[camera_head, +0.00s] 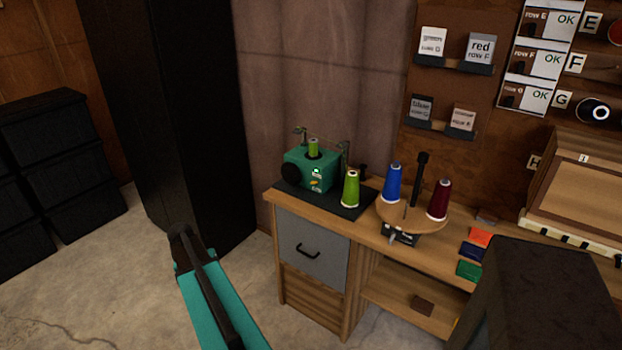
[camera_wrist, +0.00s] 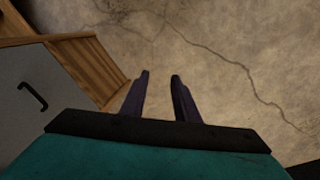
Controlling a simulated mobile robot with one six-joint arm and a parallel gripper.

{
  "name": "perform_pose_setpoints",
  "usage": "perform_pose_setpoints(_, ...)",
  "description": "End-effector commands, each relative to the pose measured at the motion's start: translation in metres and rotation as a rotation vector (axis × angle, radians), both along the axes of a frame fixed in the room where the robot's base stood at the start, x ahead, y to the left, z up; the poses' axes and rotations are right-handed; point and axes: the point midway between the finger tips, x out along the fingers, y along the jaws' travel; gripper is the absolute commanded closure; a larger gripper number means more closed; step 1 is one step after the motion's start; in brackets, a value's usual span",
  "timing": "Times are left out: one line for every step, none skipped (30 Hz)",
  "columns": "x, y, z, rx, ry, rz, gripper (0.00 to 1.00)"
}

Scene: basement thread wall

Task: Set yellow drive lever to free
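A small green winding machine (camera_head: 312,171) stands on the left end of the wooden bench in the head view. A small yellow piece, which looks like the drive lever (camera_head: 314,183), is on its front face below a lit label. Its exact position is too small to read. A yellow-green thread cone stands on top of the machine. My gripper (camera_wrist: 160,75) shows in the wrist view with its two fingers apart and nothing between them, over the concrete floor. It is away from the machine, which is not in the wrist view.
A yellow-green cone (camera_head: 350,188) stands just right of the machine. A round wooden stand (camera_head: 412,217) holds blue and dark red cones around a black post. A grey drawer (camera_head: 313,248) is below the machine.

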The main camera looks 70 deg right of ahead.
Motion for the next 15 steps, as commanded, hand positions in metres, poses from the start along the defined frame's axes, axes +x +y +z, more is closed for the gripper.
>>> perform_pose_setpoints(0.000,-0.026,0.019,-0.019,-0.016,-0.046,0.72)
perform_pose_setpoints(-0.002,-0.039,0.029,-0.030,-0.024,-0.070,0.72)
perform_pose_setpoints(-0.005,-0.056,0.041,-0.044,-0.032,-0.102,0.72)
perform_pose_setpoints(-0.007,-0.069,0.052,-0.055,-0.040,-0.128,0.72)
perform_pose_setpoints(-0.011,-0.081,0.061,-0.065,-0.046,-0.152,0.72)
perform_pose_setpoints(-0.015,-0.098,0.075,-0.079,-0.055,-0.184,0.72)
perform_pose_setpoints(-0.019,-0.110,0.085,-0.089,-0.061,-0.210,0.72)
perform_pose_setpoints(-0.023,-0.122,0.096,-0.100,-0.069,-0.235,0.72)
perform_pose_setpoints(-0.029,-0.138,0.110,-0.114,-0.078,-0.268,0.72)
perform_pose_setpoints(-0.034,-0.151,0.120,-0.125,-0.084,-0.293,0.72)
perform_pose_setpoints(-0.039,-0.162,0.131,-0.136,-0.091,-0.319,0.72)
perform_pose_setpoints(-0.047,-0.178,0.146,-0.151,-0.099,-0.351,0.72)
perform_pose_setpoints(-0.053,-0.190,0.157,-0.163,-0.105,-0.376,0.72)
perform_pose_setpoints(-0.060,-0.201,0.168,-0.174,-0.112,-0.402,0.72)
perform_pose_setpoints(-0.069,-0.216,0.183,-0.188,-0.119,-0.435,0.72)
